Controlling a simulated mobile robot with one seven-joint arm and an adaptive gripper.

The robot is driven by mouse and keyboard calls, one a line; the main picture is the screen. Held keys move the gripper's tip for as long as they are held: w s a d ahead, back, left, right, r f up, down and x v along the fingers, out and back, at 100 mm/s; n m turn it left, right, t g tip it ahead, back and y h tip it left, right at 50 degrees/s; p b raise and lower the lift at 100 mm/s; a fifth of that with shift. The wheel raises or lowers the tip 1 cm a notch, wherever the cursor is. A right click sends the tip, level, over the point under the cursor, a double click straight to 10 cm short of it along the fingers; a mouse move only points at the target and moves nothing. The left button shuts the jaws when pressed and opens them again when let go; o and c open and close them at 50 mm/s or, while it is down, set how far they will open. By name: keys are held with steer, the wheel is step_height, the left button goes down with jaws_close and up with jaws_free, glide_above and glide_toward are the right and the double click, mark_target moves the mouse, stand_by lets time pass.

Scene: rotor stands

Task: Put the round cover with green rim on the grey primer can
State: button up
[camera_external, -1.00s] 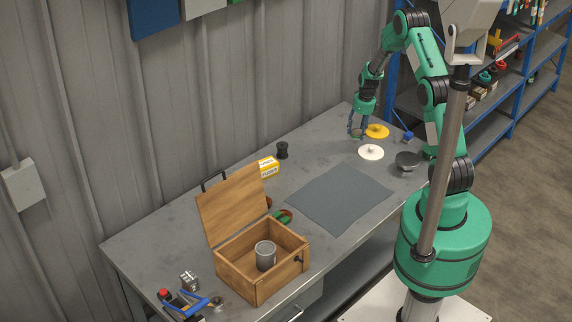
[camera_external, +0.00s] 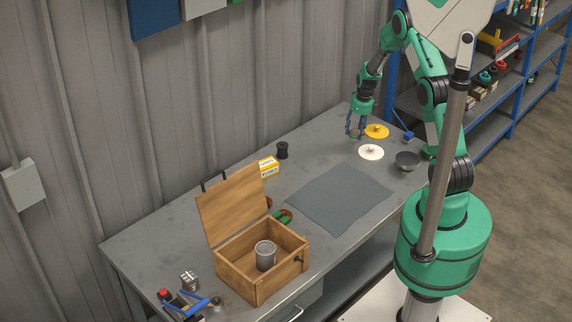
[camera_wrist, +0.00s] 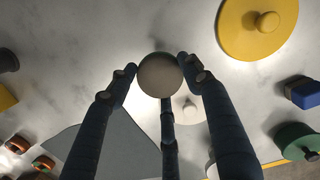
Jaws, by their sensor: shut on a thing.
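The grey primer can (camera_external: 265,258) stands inside the open wooden box on the bench. My gripper (camera_external: 356,131) is low over the far right of the bench, away from the box. In the wrist view its fingers (camera_wrist: 160,78) are shut on a small, round grey-beige thing (camera_wrist: 159,75). A green disc with a knob (camera_wrist: 297,143) lies at the lower right of the wrist view. I cannot tell whether it is the round cover with green rim.
A flat grey mat (camera_external: 340,200) lies clear between.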

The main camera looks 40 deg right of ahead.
steer(key=w+a+r+n+p, duration=0.1)
steer(key=a+r+n, duration=0.1)
steer(key=a, duration=1)
steer(key=a+r+n, duration=0.2)
steer(key=a+n, duration=0.1)
steer(key=a, duration=0.8)
steer(key=s+a+r+n+p, duration=0.1)
steer(key=s+a+n, duration=0.15)
steer(key=a, duration=0.85)
steer(key=s+a+r+n, duration=0.2)
steer(key=s+a, duration=0.2)
steer(key=a, duration=0.6)
steer(key=s+a+r+n+g+y+p, duration=0.15)
steer(key=s+a+n, duration=0.35)
steer(key=s+a, duration=0.95)
steer(key=s+a+r+n, duration=0.1)
steer(key=s+a+n, duration=0.1)
steer(key=s+a, duration=0.3)
steer(key=s+a+r+n, duration=0.2)
steer(key=s+a, duration=0.4)
steer(key=s, duration=0.5)
steer(key=shift+n+p, duration=0.3)
steer(key=shift+n, duration=0.25)
steer(key=shift+a+h, duration=0.1)
steer(key=shift+h, duration=0.15)
steer(key=b, duration=0.2)
glide_above(266, 247)
steer(key=shift+f, duration=0.7)
